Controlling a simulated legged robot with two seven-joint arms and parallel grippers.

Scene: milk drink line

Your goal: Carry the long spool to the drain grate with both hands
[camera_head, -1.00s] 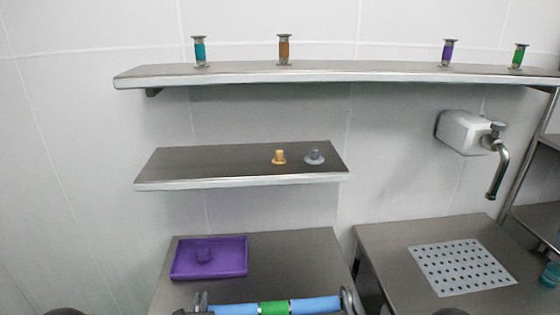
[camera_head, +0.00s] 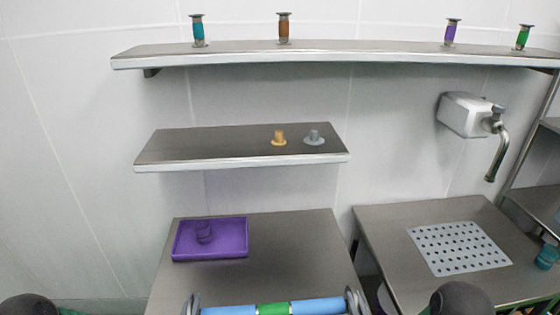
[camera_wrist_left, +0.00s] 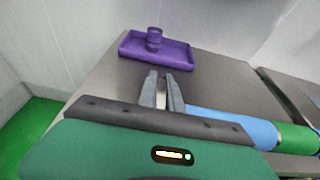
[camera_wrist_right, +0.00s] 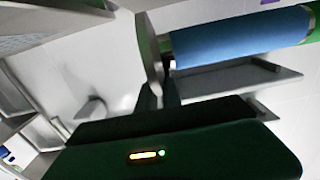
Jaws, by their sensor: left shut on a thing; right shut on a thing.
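The long spool (camera_head: 273,309), blue with a green middle band, lies level across the bottom edge of the head view, its lower part cut off. The drain grate (camera_head: 458,248) is a pale perforated plate on the right counter, up and right of the spool. My left gripper (camera_wrist_left: 162,88) is shut at the spool's left end; the blue body (camera_wrist_left: 232,124) extends right from it. My right gripper (camera_wrist_right: 155,88) is shut at the other end; the blue body (camera_wrist_right: 240,42) extends right in the right wrist view. The exact contacts are partly hidden.
A purple tray (camera_head: 180,253) with a purple piece (camera_head: 204,231) sits on the left counter (camera_head: 300,260). A gap separates it from the right counter (camera_head: 385,235). A faucet (camera_head: 495,150) hangs above the right counter. A teal piece (camera_head: 547,256) stands right of the grate. Shelves hold small spools and pegs.

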